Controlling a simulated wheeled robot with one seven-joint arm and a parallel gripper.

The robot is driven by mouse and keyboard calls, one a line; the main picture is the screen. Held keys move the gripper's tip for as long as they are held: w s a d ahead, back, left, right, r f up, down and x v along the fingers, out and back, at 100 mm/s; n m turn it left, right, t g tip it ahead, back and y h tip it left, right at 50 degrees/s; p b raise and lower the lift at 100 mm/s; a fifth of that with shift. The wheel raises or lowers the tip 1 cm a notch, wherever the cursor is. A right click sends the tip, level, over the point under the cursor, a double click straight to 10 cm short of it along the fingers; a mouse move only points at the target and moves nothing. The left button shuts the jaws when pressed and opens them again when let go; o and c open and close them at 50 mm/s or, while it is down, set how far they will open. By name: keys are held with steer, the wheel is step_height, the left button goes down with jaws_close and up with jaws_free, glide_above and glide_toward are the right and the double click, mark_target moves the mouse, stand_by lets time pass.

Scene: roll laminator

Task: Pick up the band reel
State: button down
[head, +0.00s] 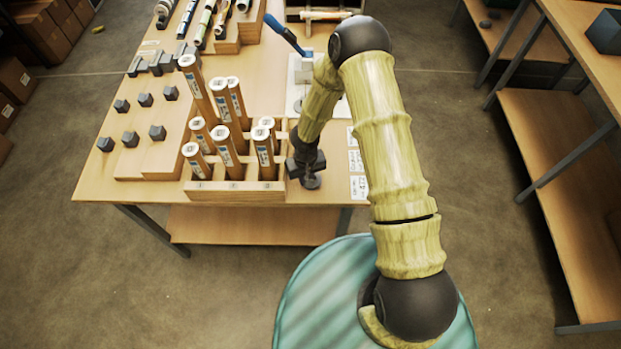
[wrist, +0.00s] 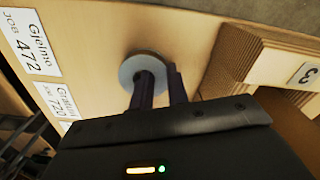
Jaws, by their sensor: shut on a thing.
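The band reel (wrist: 145,62) is a small grey disc in the wrist view, close over the light wooden tabletop. The dark fingers of my gripper (wrist: 158,82) are shut on it and hide part of it. In the head view my gripper (head: 305,165) points down at the table's front edge, just right of the wooden rack. The reel shows there as a small dark disc (head: 311,182) at the fingertips. I cannot tell whether it touches the tabletop.
A wooden rack (head: 235,190) with several upright brown rolls stands just left of my gripper. White labels (head: 358,160) lie on the table to the right. Dark blocks (head: 157,132) sit on a stepped board at left. A blue-handled machine (head: 285,33) stands behind.

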step_height(320, 180, up, 10)
steer(key=b, duration=0.2)
stand_by(0.4)
stand_by(0.6)
